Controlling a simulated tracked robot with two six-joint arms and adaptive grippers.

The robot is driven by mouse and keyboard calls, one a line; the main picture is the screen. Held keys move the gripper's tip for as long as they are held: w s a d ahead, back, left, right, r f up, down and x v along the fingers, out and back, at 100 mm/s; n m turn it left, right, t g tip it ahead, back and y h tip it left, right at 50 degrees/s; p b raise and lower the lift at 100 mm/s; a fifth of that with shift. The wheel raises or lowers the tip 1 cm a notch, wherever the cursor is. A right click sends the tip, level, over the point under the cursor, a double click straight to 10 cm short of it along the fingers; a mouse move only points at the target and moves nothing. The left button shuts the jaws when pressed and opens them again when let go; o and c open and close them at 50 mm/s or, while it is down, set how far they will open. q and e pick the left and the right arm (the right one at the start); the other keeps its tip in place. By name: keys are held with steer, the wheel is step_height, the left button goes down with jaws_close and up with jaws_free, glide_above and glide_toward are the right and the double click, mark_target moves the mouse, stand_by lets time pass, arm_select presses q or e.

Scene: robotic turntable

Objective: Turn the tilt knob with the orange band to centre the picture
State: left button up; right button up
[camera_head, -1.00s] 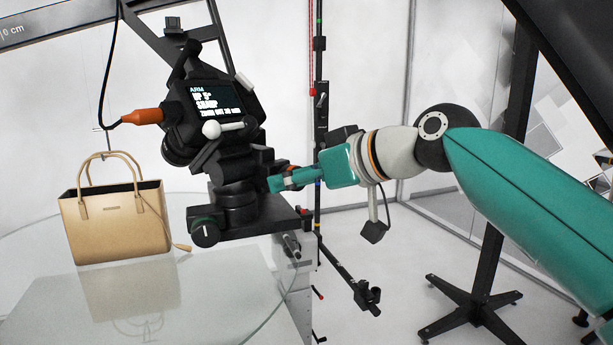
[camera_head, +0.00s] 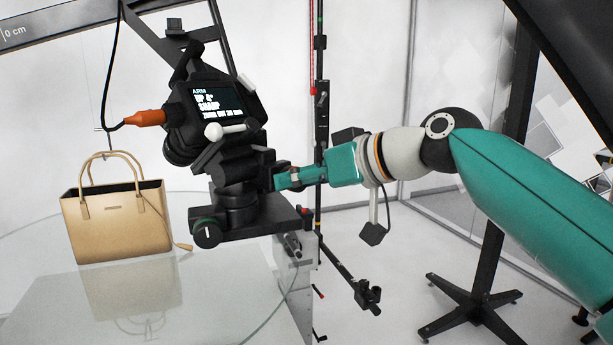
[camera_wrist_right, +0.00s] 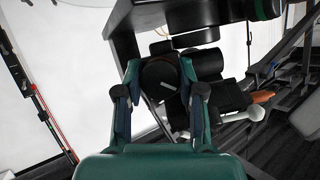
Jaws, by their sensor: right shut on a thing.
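The black camera head (camera_head: 205,105) stands over the glass turntable, with a lit screen (camera_head: 215,100) on its back. My right gripper (camera_head: 281,180) reaches in from the right, shut on the tilt knob at the side of the head. In the right wrist view the fingers (camera_wrist_right: 160,88) lie on both sides of this round black knob (camera_wrist_right: 158,74), which has a white pointer line. I cannot make out its orange band. A tan handbag (camera_head: 116,220) stands left of the head. My left gripper is not in view.
A green-banded knob (camera_head: 206,233) sits low at the front of the head's base. An orange plug (camera_head: 145,118) with a black cable enters the head's left side. A dark stand (camera_head: 473,310) is on the floor at right. The glass turntable (camera_head: 195,300) is clear in front.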

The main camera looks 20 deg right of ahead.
steer(key=m+y, duration=0.1)
steer(key=m, duration=0.1)
steer(key=m+y, duration=0.1)
steer(key=shift+w+d+m+g+y, duration=0.1)
steer(key=shift+d+m+g+y, duration=0.05)
steer(key=shift+m+g+y, duration=0.2)
steer(key=shift+m+y, duration=0.85)
steer(key=shift+m, duration=0.9)
steer(key=shift+g, duration=0.25)
steer(key=o, duration=1.1)
steer(key=shift+o, duration=0.2)
steer(key=v, duration=1.2)
steer(key=shift+f, duration=0.2)
steer(key=shift+w, duration=0.15)
